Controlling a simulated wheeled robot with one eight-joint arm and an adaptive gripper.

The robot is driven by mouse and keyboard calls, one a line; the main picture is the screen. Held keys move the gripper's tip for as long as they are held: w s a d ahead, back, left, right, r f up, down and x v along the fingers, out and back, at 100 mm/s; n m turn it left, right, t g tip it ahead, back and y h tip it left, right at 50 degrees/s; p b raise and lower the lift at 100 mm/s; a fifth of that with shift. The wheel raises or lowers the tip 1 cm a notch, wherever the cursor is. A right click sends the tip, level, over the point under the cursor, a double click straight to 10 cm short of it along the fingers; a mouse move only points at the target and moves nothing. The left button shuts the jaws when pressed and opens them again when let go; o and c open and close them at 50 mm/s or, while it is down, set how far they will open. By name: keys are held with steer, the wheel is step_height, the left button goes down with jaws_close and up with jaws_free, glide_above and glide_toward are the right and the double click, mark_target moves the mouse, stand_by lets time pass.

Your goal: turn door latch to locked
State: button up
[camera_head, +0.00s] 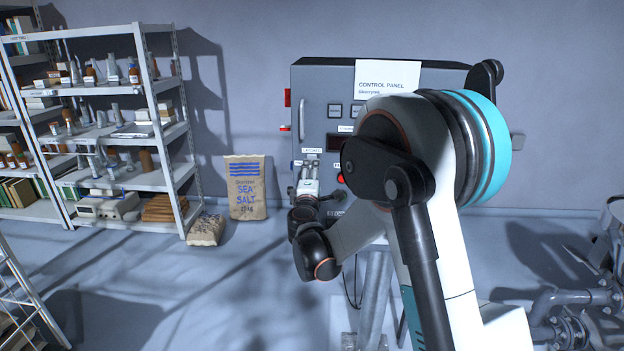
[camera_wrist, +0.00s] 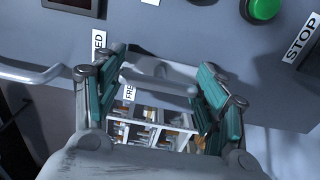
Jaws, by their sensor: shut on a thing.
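The grey control panel (camera_head: 325,85) stands against the back wall. My gripper (camera_head: 311,170) is at the lower left of its front, below a white label. In the wrist view my gripper (camera_wrist: 158,92) has its teal-padded fingers on either side of a grey lever, the door latch (camera_wrist: 160,88), and is shut on it. The latch lies roughly crosswise in that view. Beside it are a label ending in "ED" (camera_wrist: 98,45) and one starting "FRE" (camera_wrist: 129,92), both partly covered by the fingers. In the head view the latch is hidden at my gripper.
A grey bar handle (camera_wrist: 30,73) is left of my fingers in the wrist view. A green button (camera_wrist: 263,9) and a STOP label (camera_wrist: 301,40) are at the upper right. A salt sack (camera_head: 246,187) stands left of the panel; shelves (camera_head: 120,130) are farther left.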

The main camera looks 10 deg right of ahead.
steer(key=o, duration=1.1)
steer(key=v, duration=1.2)
